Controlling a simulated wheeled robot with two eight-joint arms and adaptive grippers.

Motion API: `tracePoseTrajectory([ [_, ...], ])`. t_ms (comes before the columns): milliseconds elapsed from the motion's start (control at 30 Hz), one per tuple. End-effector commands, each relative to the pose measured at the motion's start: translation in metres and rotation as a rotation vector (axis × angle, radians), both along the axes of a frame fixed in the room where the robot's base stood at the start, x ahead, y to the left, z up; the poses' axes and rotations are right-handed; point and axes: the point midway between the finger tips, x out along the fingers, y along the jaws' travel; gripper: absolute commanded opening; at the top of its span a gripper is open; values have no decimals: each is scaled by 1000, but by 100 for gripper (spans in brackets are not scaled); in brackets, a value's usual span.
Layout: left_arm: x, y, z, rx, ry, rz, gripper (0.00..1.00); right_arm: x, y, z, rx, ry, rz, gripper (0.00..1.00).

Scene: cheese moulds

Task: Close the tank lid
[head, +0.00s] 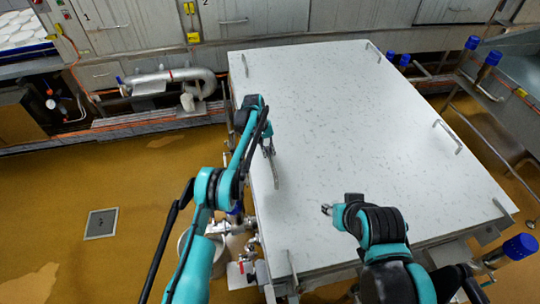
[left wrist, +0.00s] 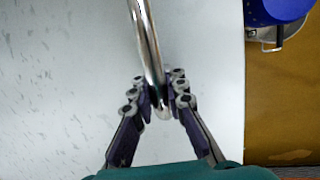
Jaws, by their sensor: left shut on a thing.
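The tank lid (head: 345,120) is a large pale grey speckled sheet that spans the tank in the head view. It looks flat; I cannot tell whether a gap lies under its edges. A metal handle (head: 274,172) stands on its left edge. My left gripper (head: 268,150) is at that handle. In the left wrist view the fingers of the gripper (left wrist: 160,100) are shut around the shiny curved handle (left wrist: 146,40), with the lid surface (left wrist: 60,90) behind. My right gripper (head: 327,209) is over the near part of the lid, apart from any handle; its finger opening is too small to judge.
More handles stand at the lid's edges, such as one at the right (head: 448,136) and one at the near left (head: 292,268). Pipes and valves (head: 240,232) are beside the near left corner. Blue-capped posts (head: 490,58) stand at the right. The brown floor at the left is mostly clear.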

Motion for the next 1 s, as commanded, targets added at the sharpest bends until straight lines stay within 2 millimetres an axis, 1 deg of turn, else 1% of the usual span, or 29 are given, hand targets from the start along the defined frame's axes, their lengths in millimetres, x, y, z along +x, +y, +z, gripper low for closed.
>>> tracePoseTrajectory([
  [100,-2,1,3,1,9,-1,0,0,0,1,0,0,0,40],
  [133,-2,1,3,1,9,-1,16,0,0,1,0,0,0,40],
  [167,-2,1,3,1,9,-1,24,0,0,1,0,0,0,40],
  [200,-2,1,3,1,9,-2,34,0,0,1,0,0,0,40],
  [233,-2,1,3,1,8,-2,36,0,0,1,0,0,0,40],
  [467,-2,0,3,0,6,-1,36,0,0,1,0,0,0,40],
  [567,-1,1,6,0,5,-1,36,0,0,1,0,0,0,40],
  [667,1,4,17,0,5,0,36,0,0,1,0,0,0,40],
  [900,8,15,57,0,5,0,36,0,0,1,0,0,0,40],
  [1000,10,17,67,0,5,-1,36,0,0,1,0,0,0,40],
])
